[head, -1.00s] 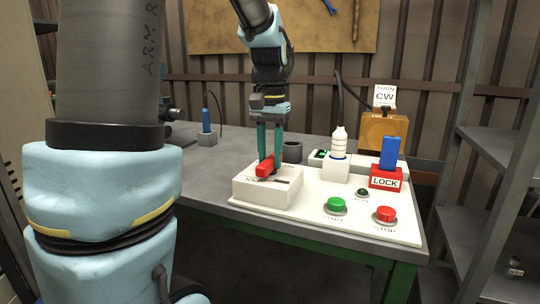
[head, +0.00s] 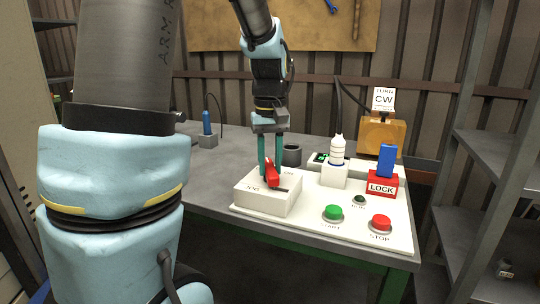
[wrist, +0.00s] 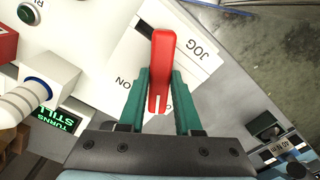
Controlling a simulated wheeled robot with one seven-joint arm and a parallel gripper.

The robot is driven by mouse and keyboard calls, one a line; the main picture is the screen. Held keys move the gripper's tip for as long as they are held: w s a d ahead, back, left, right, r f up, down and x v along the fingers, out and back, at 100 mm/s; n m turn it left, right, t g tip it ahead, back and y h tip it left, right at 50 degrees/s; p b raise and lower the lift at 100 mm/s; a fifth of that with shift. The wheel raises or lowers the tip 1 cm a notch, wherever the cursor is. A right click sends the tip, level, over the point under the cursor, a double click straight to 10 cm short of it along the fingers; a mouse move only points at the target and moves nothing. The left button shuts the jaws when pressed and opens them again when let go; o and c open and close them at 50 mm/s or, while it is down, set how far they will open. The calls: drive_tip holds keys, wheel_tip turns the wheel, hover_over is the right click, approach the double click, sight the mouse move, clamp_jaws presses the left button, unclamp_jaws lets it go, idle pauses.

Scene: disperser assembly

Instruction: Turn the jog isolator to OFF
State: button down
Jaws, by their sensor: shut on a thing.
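The jog isolator is a white box (head: 257,206) at the left end of the white panel, marked JOG, with a red lever handle (head: 272,178) on top. My gripper (head: 270,170) points down over the box, with its green fingers either side of the handle. In the wrist view the red handle (wrist: 163,55) stands between the two fingers, which close on it. The words JOG and ON show on the box top (wrist: 195,50) there. An OFF mark cannot be made out.
A dark cup (head: 292,155) stands behind the isolator.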

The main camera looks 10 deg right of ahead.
sight(270, 166)
drive_tip(key=n+p, duration=0.3)
drive_tip(key=n, duration=0.2)
drive_tip(key=n+p, duration=0.2)
drive_tip(key=shift+r+p, duration=0.25)
drive_tip(key=shift+p, duration=0.05)
drive_tip(key=n+p, duration=0.3)
drive_tip(key=n, duration=0.1)
drive_tip(key=shift+f, duration=0.15)
drive_tip(key=shift+n+p, duration=0.3)
drive_tip(key=c, duration=0.6)
unclamp_jaws()
drive_tip(key=shift+f, duration=0.1)
wheel_tip(270, 166, up, 11)
drive_tip(key=shift+b, duration=0.35)
